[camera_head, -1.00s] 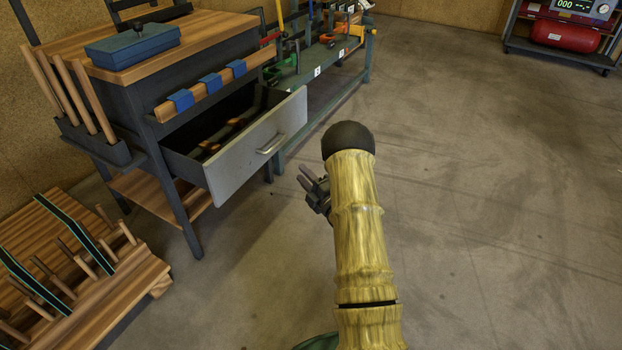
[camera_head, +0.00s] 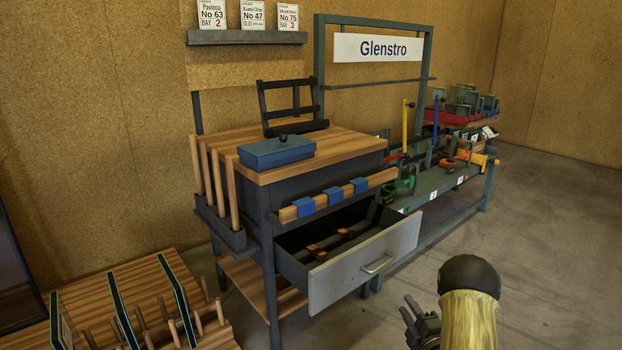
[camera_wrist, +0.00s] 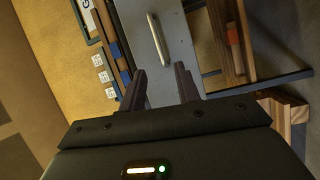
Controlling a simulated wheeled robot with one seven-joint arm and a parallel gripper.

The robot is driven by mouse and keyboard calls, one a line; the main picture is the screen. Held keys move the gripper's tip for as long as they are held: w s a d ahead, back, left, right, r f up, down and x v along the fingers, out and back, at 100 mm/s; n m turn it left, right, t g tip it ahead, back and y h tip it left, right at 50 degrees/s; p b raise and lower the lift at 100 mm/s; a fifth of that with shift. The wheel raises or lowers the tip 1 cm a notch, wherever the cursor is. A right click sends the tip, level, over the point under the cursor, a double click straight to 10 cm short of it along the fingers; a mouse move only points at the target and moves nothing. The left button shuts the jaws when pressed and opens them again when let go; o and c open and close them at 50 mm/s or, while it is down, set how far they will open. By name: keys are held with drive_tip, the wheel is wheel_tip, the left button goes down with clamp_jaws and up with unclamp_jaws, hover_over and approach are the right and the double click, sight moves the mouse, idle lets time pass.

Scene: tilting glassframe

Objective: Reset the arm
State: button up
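My gripper (camera_head: 412,318) shows at the lower right of the head view, beside the dark rounded joint of my arm. In the wrist view my gripper (camera_wrist: 160,84) has its two dark fingers apart with nothing between them. The grey drawer front (camera_wrist: 157,40) with its handle lies beyond the fingers, apart from them. In the head view the gripper is to the right of and in front of the open drawer (camera_head: 345,275) of the workbench.
The wooden-topped workbench (camera_head: 345,144) carries a blue lidded box (camera_head: 277,151) and a dark stand (camera_head: 292,105). A green-grey bench (camera_head: 440,190) with clamps stands to its right. A slatted wooden rack (camera_head: 90,300) is at lower left. Floor at right (camera_head: 545,230) is clear.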

drive_tip(key=s+a+r+m+g+h+p, duration=0.3)
drive_tip(key=a+r+m+g+h+p, duration=0.15)
drive_tip(key=r+m+g, duration=0.4)
drive_tip(key=s+a+r+m+g+p, duration=0.2)
drive_tip(key=s+a+r+m, duration=0.15)
drive_tip(key=s, duration=0.45)
drive_tip(key=s+a+r+m+g+p, duration=0.25)
drive_tip(key=s+a+r, duration=0.2)
drive_tip(key=s, duration=0.35)
drive_tip(key=s+a+r+m+g+p, duration=0.25)
drive_tip(key=s+r+m, duration=0.2)
drive_tip(key=s, duration=0.35)
wheel_tip(320, 180, up, 37)
drive_tip(key=p, duration=3.6)
drive_tip(key=shift+w+y+p, duration=0.15)
drive_tip(key=shift+y+p, duration=0.2)
drive_tip(key=shift+y, duration=0.1)
drive_tip(key=shift+f, duration=0.1)
